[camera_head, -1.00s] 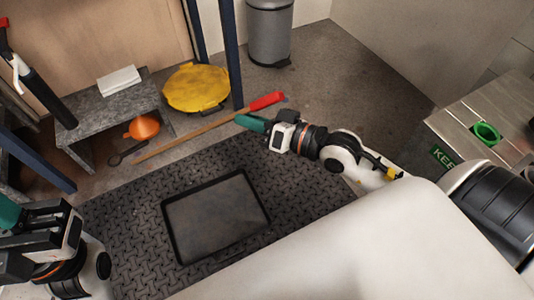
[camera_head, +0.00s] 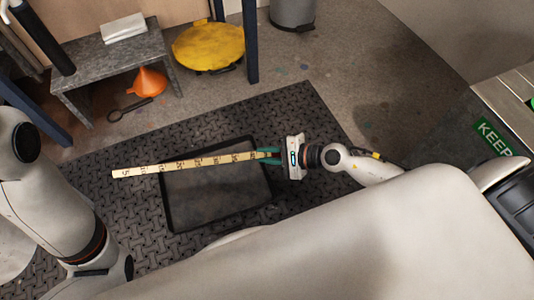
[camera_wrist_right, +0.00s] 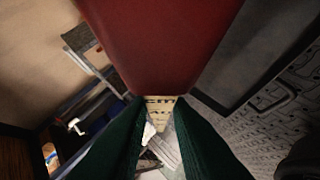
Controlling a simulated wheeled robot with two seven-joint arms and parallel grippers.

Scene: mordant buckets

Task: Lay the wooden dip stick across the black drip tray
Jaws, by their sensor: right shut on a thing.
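The wooden dip stick (camera_head: 185,166) shows a pale face with dark markings and runs nearly level across the upper part of the black drip tray (camera_head: 235,214). Its left end sticks out well past the tray's left edge. I cannot tell whether it touches the rim or hangs above it. My right gripper (camera_head: 268,155), with green fingers, is shut on the stick's right end near the tray's top right corner. In the right wrist view the red handle (camera_wrist_right: 160,45) fills the top, with the marked stick (camera_wrist_right: 159,101) between my fingers. My left gripper is out of view.
The tray lies on a dark patterned mat (camera_head: 100,205). Behind stand a grey bench (camera_head: 110,62) with a white cloth (camera_head: 124,28), an orange funnel (camera_head: 147,82), a yellow lid (camera_head: 208,46) and a grey bin (camera_head: 292,12). A metal table (camera_head: 510,105) is at right.

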